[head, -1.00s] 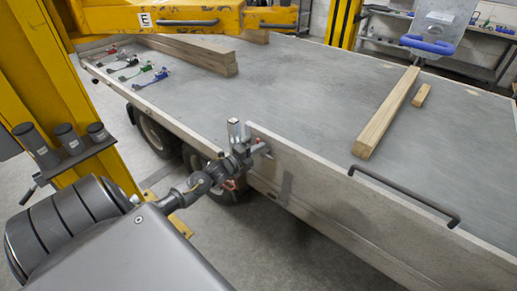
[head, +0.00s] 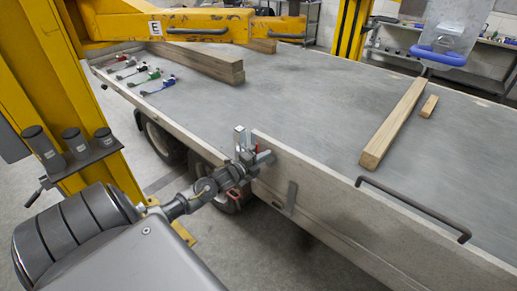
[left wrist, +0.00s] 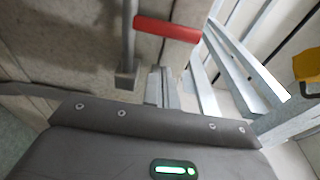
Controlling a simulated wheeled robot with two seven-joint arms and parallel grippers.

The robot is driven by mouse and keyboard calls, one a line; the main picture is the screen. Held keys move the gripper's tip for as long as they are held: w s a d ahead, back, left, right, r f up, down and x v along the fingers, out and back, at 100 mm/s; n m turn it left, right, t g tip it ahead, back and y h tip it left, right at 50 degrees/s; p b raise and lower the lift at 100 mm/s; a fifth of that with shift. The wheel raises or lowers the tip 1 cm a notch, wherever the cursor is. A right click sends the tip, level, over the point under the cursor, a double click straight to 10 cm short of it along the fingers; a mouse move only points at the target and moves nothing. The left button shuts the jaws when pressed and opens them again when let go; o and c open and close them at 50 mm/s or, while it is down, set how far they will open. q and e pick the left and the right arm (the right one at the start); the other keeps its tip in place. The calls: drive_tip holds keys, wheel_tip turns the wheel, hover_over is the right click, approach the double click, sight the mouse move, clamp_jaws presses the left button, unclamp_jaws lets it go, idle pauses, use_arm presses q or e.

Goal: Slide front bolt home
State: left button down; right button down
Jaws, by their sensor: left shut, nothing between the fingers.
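My left gripper (head: 257,158) is at the end of the side board, beside the upright metal post (head: 240,138). Its fingers are shut with nothing seen between them. In the left wrist view the closed fingers (left wrist: 161,88) point toward a grey rod with a square end (left wrist: 127,75) and a red grip (left wrist: 167,29). This looks like the bolt's handle. The fingers appear just right of the rod's end; contact cannot be told. A small red part (head: 234,195) shows below the gripper in the head view. The bolt's own shaft is mostly hidden. My right gripper is not in view.
The side board (head: 350,210) carries a dark handle (head: 412,205) and a grey plate (head: 291,197). Timber beams (head: 395,120) and several coloured straps (head: 158,85) lie on the grey deck (head: 300,90). A yellow lift column (head: 95,150) stands at left.

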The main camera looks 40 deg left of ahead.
use_arm(q)
drive_tip(key=s+a+b, duration=0.1)
drive_tip(key=s+b, duration=0.2)
drive_tip(key=s, duration=0.6)
drive_tip(key=shift+s, duration=0.4)
